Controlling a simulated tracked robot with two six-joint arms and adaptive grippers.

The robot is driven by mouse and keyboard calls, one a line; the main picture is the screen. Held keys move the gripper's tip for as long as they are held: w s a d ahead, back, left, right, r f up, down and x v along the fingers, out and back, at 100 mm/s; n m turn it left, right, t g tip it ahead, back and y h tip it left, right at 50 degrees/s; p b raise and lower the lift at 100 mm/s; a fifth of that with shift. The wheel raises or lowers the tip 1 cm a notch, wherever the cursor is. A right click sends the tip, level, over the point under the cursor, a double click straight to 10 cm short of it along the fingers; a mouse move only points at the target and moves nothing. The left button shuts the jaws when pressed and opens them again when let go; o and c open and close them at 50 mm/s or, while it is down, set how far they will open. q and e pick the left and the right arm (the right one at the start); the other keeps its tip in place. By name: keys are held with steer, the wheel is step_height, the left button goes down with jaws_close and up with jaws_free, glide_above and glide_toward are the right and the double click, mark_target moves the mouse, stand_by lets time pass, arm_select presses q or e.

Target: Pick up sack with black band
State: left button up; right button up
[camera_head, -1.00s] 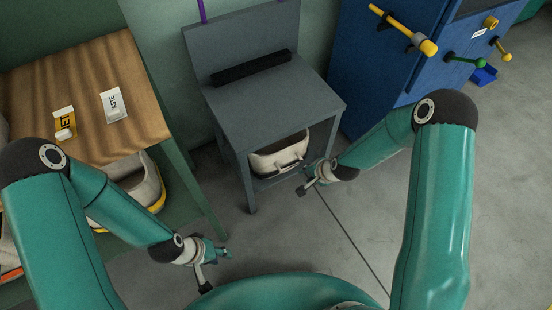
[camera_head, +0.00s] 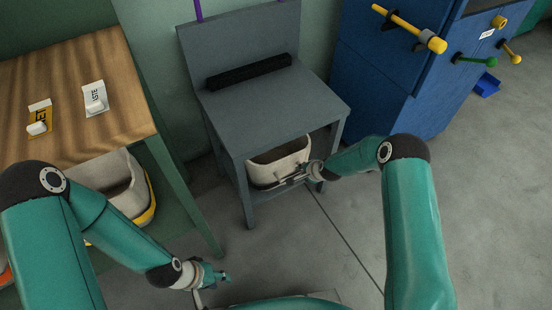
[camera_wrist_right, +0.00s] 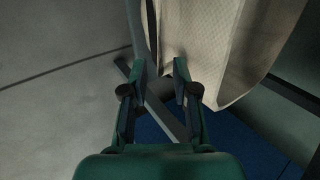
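A cream sack (camera_head: 278,157) with a dark band low on its side stands on the lower shelf of the grey bench (camera_head: 268,103). My right gripper (camera_head: 290,178) is at the sack's front, covering part of the band. In the right wrist view the fingers of my right gripper (camera_wrist_right: 160,68) are apart, with the pale cloth of the sack (camera_wrist_right: 220,45) close beyond and beside the right finger. No cloth is clearly pinched, and contact cannot be told. My left gripper (camera_head: 213,284) is low at the front, away from the sack, with its fingers apart and empty.
A wooden-topped table (camera_head: 75,85) at left carries two label cards; a cream sack with a yellow band (camera_head: 128,190) is beneath it. The bench's front leg (camera_head: 249,200) stands near the sack. A blue cabinet (camera_head: 385,85) is behind right. Grey floor at right is clear.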

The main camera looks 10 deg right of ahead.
mark_target(299, 172)
steer(key=b+x, duration=0.2)
steer(key=x, duration=0.3)
steer(key=shift+w+a+f, duration=0.1)
steer(key=shift+w+f, duration=0.1)
steer(key=shift+f, duration=0.15)
steer(key=shift+c, duration=0.4)
jaws_close()
steer(key=shift+w+r, duration=0.1)
